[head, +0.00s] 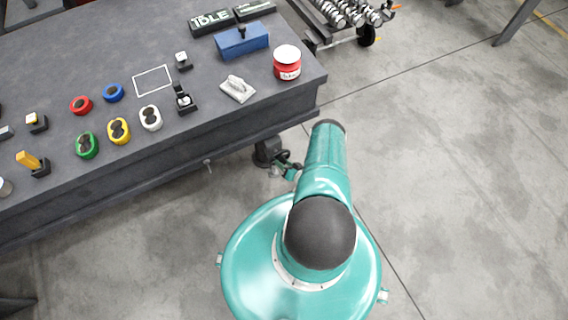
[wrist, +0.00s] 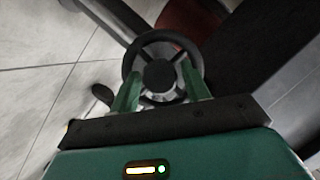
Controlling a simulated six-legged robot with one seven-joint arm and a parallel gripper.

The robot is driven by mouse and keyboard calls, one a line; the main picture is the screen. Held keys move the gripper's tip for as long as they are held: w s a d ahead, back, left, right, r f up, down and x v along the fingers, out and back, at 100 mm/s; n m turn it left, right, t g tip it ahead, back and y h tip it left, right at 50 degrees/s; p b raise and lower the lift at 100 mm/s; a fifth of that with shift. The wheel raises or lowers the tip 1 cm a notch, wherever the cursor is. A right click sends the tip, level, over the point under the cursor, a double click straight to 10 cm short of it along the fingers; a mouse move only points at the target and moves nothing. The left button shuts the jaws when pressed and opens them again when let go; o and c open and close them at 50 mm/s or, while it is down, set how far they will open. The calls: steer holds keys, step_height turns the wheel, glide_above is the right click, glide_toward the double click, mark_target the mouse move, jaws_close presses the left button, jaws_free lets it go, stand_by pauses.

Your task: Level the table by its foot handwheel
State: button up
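The dark table (head: 200,130) fills the upper left of the head view. Its foot (head: 266,150) shows below the near edge, at the right end. In the wrist view a black spoked handwheel (wrist: 131,62) with a round dark hub faces the camera. My gripper (wrist: 160,74) has its two green fingers spread apart, one on each side of the hub, overlapping the near part of the rim. I cannot tell whether they touch it. In the head view my gripper (head: 289,170) is small, beside the foot and partly hidden.
A cart with metal parts (head: 345,12) stands behind. The concrete floor (head: 460,160) on the right is clear.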

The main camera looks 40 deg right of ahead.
steer(key=v, duration=1.3)
steer(key=shift+s, duration=0.3)
steer(key=shift+r, duration=0.15)
